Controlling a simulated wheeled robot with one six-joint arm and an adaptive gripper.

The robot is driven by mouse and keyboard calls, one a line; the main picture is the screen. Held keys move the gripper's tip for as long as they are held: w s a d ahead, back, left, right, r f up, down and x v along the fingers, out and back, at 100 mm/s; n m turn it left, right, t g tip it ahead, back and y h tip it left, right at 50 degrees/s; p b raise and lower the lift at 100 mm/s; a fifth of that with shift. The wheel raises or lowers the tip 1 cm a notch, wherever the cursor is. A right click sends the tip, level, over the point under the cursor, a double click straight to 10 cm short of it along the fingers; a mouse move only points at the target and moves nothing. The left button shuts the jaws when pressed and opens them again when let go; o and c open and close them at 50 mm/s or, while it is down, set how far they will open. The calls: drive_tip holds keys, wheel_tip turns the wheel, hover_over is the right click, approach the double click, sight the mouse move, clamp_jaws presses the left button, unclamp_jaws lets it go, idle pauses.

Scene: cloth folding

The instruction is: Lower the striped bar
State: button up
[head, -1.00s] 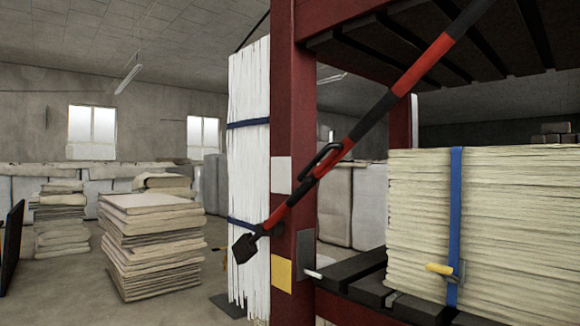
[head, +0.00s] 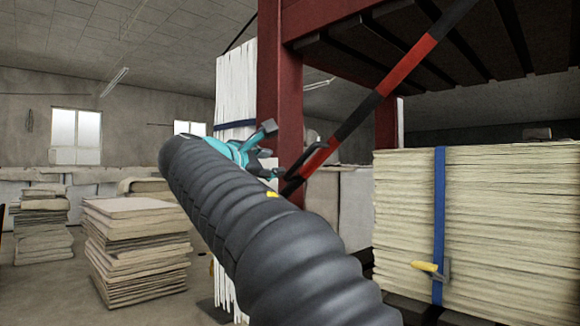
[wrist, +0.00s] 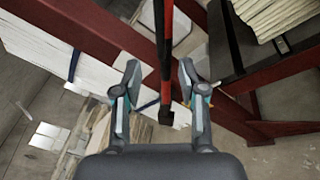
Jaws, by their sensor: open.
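The striped bar (head: 388,88), red and black, runs diagonally across the red upright of a rack, from upper right to lower left. A black handle (head: 301,160) sits on its lower part. In the head view my gripper (head: 272,150) is close to the bar near this handle, and my dark ribbed arm hides the bar's lower end. In the wrist view the striped bar (wrist: 166,60) lies between the two fingers of my open gripper (wrist: 160,76), with gaps on both sides. I cannot tell whether a finger touches it.
The red upright (head: 281,80) stands right behind the bar. A strapped cloth stack (head: 500,220) fills the rack's shelf at right. A tall white strapped stack (head: 235,95) stands behind my gripper. Another cloth pile (head: 135,250) stands on the floor at left.

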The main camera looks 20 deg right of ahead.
sight(297, 164)
drive_tip(key=p+x, duration=0.1)
drive_tip(key=x, duration=1.2)
drive_tip(key=shift+w+d, duration=0.2)
drive_tip(key=shift+d, duration=0.1)
clamp_jaws()
